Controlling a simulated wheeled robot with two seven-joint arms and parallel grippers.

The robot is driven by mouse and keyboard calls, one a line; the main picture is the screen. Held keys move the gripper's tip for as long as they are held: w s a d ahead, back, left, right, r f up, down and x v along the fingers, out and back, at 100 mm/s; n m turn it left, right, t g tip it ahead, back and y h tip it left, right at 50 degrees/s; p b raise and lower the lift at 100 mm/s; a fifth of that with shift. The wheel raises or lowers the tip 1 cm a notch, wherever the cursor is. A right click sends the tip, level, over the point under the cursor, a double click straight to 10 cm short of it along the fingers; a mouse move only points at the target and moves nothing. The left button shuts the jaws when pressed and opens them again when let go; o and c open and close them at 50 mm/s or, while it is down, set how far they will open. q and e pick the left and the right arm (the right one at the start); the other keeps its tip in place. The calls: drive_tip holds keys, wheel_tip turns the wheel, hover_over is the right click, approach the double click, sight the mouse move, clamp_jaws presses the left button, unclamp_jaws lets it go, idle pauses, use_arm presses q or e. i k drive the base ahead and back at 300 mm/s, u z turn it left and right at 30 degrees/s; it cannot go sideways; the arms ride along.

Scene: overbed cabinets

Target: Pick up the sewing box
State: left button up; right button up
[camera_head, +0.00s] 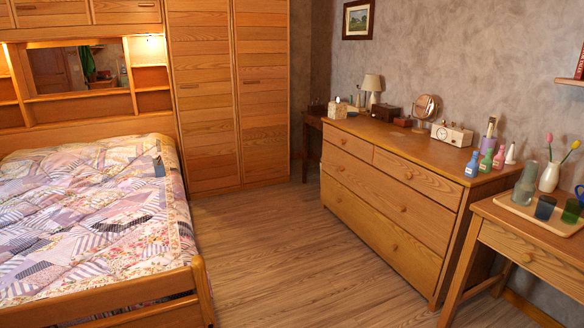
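No box in the camera_head view can be clearly told as the sewing box. A dark brown wooden box (385,112) sits on the dresser top beside the lamp. A small reddish-brown box (403,121) lies just in front of the round mirror. A pale boxy item (337,109) stands at the dresser's far left end. All are small and far from me. Neither of my grippers is in view.
The wooden dresser (390,205) stands along the right wall, with a lamp (372,86), mirror (426,106), clock radio (452,134) and several bottles. A side table (540,235) is nearer right. The quilted bed (90,215) is left. Clear wooden floor (290,260) lies between.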

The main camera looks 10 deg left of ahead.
sight(159, 170)
drive_tip(key=u, duration=0.15)
drive_tip(key=i, duration=2.8)
drive_tip(key=u, duration=0.9)
drive_tip(key=i, duration=2.65)
drive_tip(key=u, duration=0.6)
drive_tip(key=i, duration=0.55)
drive_tip(key=u, duration=0.15)
